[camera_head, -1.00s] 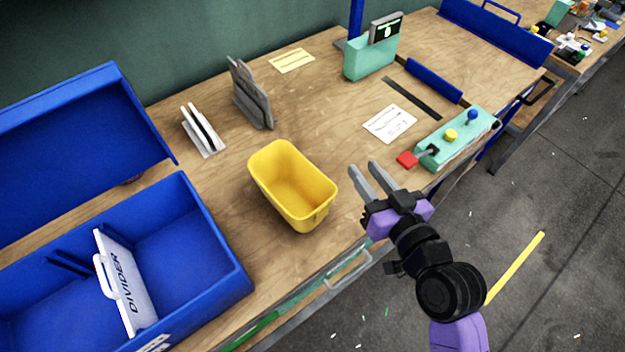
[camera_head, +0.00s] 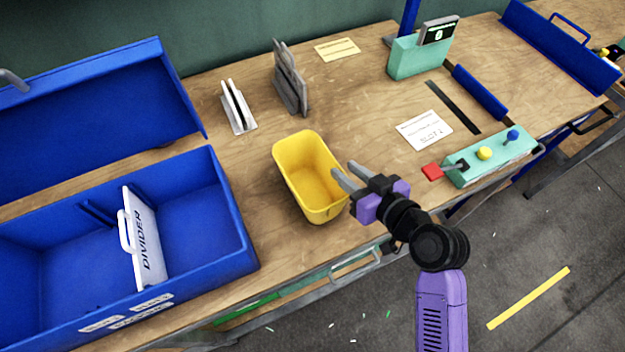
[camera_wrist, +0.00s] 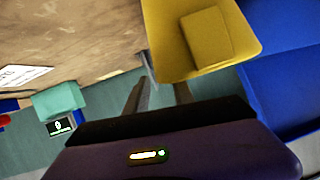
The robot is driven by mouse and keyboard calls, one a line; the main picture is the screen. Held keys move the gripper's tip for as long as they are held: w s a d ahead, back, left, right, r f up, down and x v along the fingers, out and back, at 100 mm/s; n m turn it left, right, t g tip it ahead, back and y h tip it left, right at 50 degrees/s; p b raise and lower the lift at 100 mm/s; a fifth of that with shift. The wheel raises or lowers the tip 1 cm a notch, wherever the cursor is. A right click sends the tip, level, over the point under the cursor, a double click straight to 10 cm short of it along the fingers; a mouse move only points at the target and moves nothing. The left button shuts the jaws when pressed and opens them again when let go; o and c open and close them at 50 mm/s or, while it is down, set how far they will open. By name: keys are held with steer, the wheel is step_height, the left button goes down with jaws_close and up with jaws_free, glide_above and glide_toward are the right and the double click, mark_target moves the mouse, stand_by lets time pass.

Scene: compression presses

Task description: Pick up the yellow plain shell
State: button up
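The yellow plain shell (camera_head: 325,190) is a tub-like yellow box with an open top, standing on the wooden bench right of the blue box. It also shows at the top of the wrist view (camera_wrist: 220,45). My gripper (camera_head: 341,168) is open, its two grey fingers apart, at the shell's right rim in the head view. In the wrist view the fingers (camera_wrist: 158,88) point toward the shell, and one fingertip is hidden by it. I cannot tell whether they touch it.
A blue box (camera_head: 235,245) with a white divider (camera_head: 145,230) stands left of the shell. Grey plates (camera_head: 290,80) and a white holder (camera_head: 238,108) stand behind. A teal control box (camera_head: 495,155) with a red part (camera_head: 432,172) is at right.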

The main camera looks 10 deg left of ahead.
steer(key=shift+x, duration=1.45)
steer(key=shift+c, duration=0.4)
jaws_close()
